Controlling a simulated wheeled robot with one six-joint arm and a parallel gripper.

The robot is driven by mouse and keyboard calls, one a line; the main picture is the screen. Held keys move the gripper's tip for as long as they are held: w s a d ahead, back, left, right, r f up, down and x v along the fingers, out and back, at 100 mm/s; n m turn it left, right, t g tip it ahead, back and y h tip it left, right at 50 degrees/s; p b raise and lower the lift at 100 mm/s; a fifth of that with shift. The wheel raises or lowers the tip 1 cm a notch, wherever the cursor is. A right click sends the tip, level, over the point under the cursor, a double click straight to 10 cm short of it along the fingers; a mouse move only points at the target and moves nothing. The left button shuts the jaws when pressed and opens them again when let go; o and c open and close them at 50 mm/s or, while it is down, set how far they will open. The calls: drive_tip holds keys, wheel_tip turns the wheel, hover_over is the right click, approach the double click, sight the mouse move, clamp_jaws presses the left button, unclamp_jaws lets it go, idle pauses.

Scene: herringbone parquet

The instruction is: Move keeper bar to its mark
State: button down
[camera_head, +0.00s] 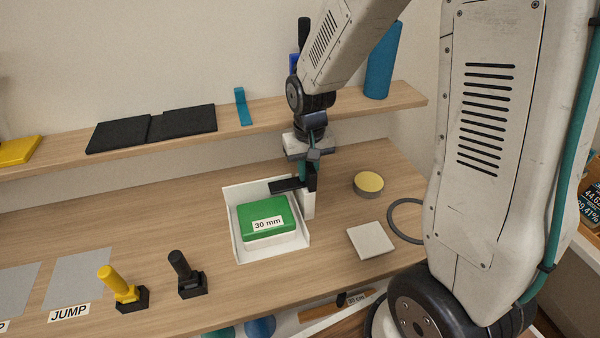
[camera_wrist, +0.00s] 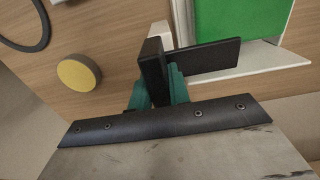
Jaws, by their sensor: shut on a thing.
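My gripper (camera_head: 309,176) is over the right edge of a white tray (camera_head: 238,245). Its teal fingers (camera_wrist: 158,92) are shut on a black bar, which I take for the keeper bar (camera_head: 287,185). The bar also shows in the wrist view (camera_wrist: 208,57); its flat arm sticks out over the tray's edge, with a thicker upright part between the fingers. A green-topped box (camera_head: 266,212) labelled "30 mm" sits in the tray. A grey square (camera_head: 80,277) labelled "JUMP" lies at the left; I cannot tell which mark is the bar's.
A black-handled piece (camera_head: 184,270) and a yellow-handled one (camera_head: 119,284) stand front left. A yellow-topped disc (camera_head: 369,184), a pale square tile (camera_head: 371,240) and a dark ring (camera_head: 405,220) lie right of the tray. A shelf (camera_head: 270,110) runs behind.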

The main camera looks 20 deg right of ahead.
drive_tip(key=shift+a, duration=0.2)
drive_tip(key=shift+w, duration=0.1)
drive_tip(key=c, duration=1.6)
unclamp_jaws()
drive_tip(key=shift+a, duration=0.1)
drive_tip(key=shift+o, duration=1.4)
drive_tip(key=shift+a, duration=0.2)
drive_tip(key=shift+d, duration=0.1)
drive_tip(key=shift+r, duration=0.35)
wheel_tip(320, 180, up, 7)
drive_tip(key=shift+r, duration=0.1)
